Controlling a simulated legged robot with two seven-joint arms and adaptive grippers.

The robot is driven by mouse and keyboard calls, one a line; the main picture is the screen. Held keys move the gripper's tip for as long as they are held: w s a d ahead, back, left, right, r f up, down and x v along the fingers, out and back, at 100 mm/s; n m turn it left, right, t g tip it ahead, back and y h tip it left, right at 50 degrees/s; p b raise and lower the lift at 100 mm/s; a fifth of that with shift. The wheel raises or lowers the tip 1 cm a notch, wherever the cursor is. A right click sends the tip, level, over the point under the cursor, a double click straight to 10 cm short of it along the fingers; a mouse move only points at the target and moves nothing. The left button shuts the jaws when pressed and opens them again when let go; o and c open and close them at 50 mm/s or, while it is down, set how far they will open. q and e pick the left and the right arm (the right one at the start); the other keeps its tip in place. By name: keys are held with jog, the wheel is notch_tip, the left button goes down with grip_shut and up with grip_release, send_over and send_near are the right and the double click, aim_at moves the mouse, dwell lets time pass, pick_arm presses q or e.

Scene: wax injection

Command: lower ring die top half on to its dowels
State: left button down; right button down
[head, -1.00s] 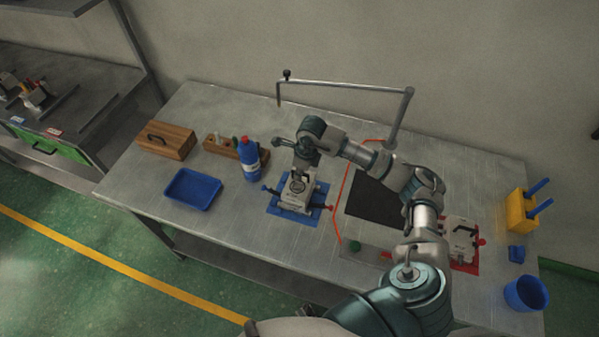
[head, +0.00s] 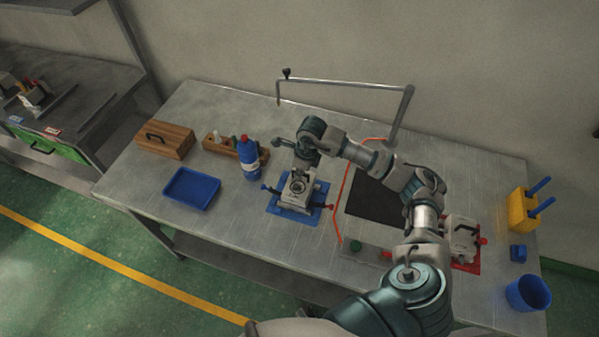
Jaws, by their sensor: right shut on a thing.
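The ring die (head: 295,200) is a grey metal block on a blue mat (head: 287,212) near the middle of the bench. Red-tipped and dark clamp parts stick out at its sides. My right gripper (head: 299,180) points down over the die from behind, shut on the die's top half (head: 298,187). The fingertips and the dowels are too small or hidden to make out. I cannot tell whether the top half touches the lower half. My left gripper is not in the view.
A blue bottle (head: 249,160), a blue tray (head: 191,189) and a wooden box (head: 165,140) stand to the left. A dark pad (head: 375,199) and a second die on a red mat (head: 461,235) lie right. A metal swing arm (head: 345,84) spans behind. Bare bench lies between tray and blue mat.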

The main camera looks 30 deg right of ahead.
jog(key=shift+f+b, duration=0.4)
jog(key=shift+f, duration=0.2)
jog(key=c, duration=1.2)
grip_release()
notch_tip(320, 180, up, 12)
jog(key=s+d, duration=0.1)
jog(key=shift+s+d+f, duration=0.15)
jog(key=shift+s+d, duration=0.05)
jog(key=shift+f, duration=0.1)
